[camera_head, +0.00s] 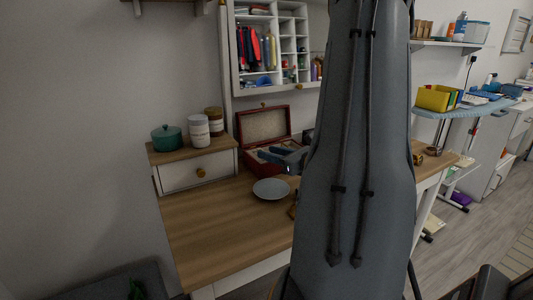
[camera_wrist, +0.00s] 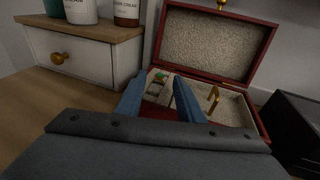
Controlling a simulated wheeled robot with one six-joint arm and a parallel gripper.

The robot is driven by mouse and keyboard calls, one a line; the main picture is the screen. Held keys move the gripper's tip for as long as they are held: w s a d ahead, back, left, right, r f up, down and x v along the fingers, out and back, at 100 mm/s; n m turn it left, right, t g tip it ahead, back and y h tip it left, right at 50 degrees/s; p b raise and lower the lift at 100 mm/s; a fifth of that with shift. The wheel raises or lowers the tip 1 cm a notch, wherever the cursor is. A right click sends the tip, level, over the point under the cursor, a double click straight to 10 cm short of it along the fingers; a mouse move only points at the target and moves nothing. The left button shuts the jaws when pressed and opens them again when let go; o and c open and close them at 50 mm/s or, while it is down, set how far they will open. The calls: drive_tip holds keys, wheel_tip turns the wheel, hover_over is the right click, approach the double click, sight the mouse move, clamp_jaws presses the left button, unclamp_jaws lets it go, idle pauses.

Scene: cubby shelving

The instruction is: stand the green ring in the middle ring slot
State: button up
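The green ring (camera_wrist: 161,75) shows small in the wrist view, inside the open red jewellery box (camera_wrist: 237,18). It is at the far end of a pale divided insert (camera_wrist: 154,89); I cannot tell which slot it is in or over. My gripper (camera_wrist: 159,76) reaches into the box with its two blue fingers apart. The ring shows between the fingertips with a gap on each side, and neither finger clearly touches it. In the head view my gripper (camera_head: 284,158) is over the box (camera_head: 252,110), and the ring cannot be made out.
A gold loop (camera_wrist: 213,99) stands in the box's right part. The raised lid is behind my fingers. A small drawer unit (camera_wrist: 75,54) with jars stands left, and a dark box (camera_wrist: 298,125) right. A white plate (camera_head: 271,189) lies in front on the wooden table (camera_head: 215,235).

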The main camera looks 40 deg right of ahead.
drive_tip(key=s, duration=0.5)
drive_tip(key=shift+s+d+r, duration=0.1)
drive_tip(key=shift+s+r, duration=0.05)
drive_tip(key=shift+r, duration=0.25)
